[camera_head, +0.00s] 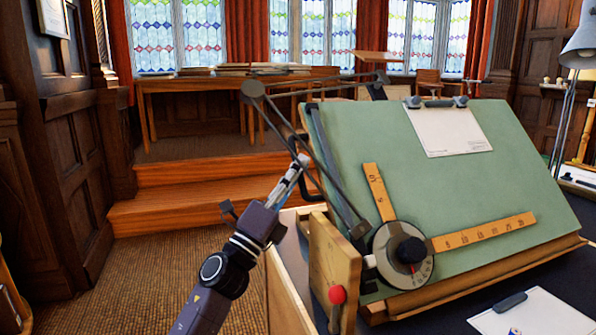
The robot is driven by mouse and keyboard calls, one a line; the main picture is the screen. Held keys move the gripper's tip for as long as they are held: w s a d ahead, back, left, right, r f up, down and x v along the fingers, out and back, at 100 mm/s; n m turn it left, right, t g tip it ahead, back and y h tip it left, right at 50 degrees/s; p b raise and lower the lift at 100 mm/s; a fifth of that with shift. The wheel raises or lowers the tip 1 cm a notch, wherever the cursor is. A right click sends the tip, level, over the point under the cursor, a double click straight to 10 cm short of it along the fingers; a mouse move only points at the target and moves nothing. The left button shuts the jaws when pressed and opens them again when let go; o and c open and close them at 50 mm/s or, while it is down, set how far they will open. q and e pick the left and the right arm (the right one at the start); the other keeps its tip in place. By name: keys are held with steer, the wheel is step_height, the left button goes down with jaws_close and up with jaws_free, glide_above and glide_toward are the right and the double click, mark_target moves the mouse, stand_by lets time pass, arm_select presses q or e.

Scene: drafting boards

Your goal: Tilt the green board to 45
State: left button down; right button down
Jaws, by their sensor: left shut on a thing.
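The green board (470,195) stands tilted on the desk at the right, its far edge higher than its near edge. A dark loop handle (311,192) sits at its left edge. My left gripper (298,168) comes up from below and is shut on this handle; its fingertips are small here and partly hidden. A wooden side panel (333,262) with a red knob (337,294) stands at the board's lower left. I cannot read a tilt angle. My right gripper is out of view.
A drafting arm (318,160) with a round dial head (403,252) and wooden rulers (485,232) lies over the board. A paper (447,130) is clipped near its top. A lamp (582,48) stands at right. Carpet and wooden steps (190,206) lie left.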

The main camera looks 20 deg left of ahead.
arm_select(q)
steer(key=c, duration=2)
jaws_free()
steer(key=v, duration=1.2)
steer(key=shift+f, duration=0.1)
